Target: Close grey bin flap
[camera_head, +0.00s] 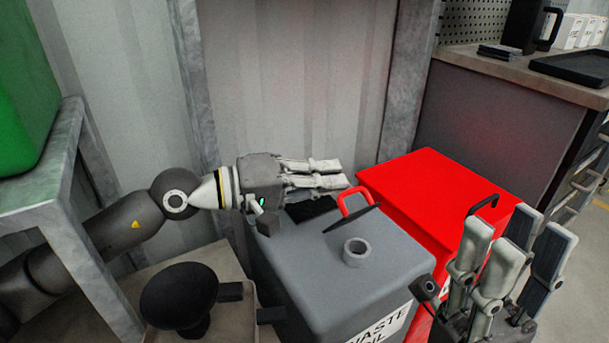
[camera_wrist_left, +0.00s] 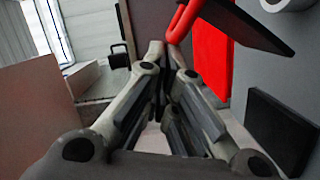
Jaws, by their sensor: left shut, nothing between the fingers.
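The grey bin (camera_head: 335,265) stands in the middle of the head view, with a "WASTE" label on its front. Its dark flap (camera_head: 352,217) stands raised, seen nearly edge-on, with a red handle (camera_head: 357,199). A black rectangular opening (camera_head: 312,209) lies left of it in the bin's top. My left gripper (camera_head: 333,173) is shut and empty, above the back of the bin. In the left wrist view, its fingertips (camera_wrist_left: 165,52) are close to the red handle (camera_wrist_left: 182,22); I cannot tell whether they touch. My right gripper (camera_head: 513,240) is open and empty at lower right.
A red bin (camera_head: 430,195) stands right beside the grey one. A short grey ring (camera_head: 356,252) stands on the grey bin's top. A metal post (camera_head: 402,80) and wall are behind. A workbench (camera_head: 530,77) is at back right, a green container (camera_head: 25,85) at left.

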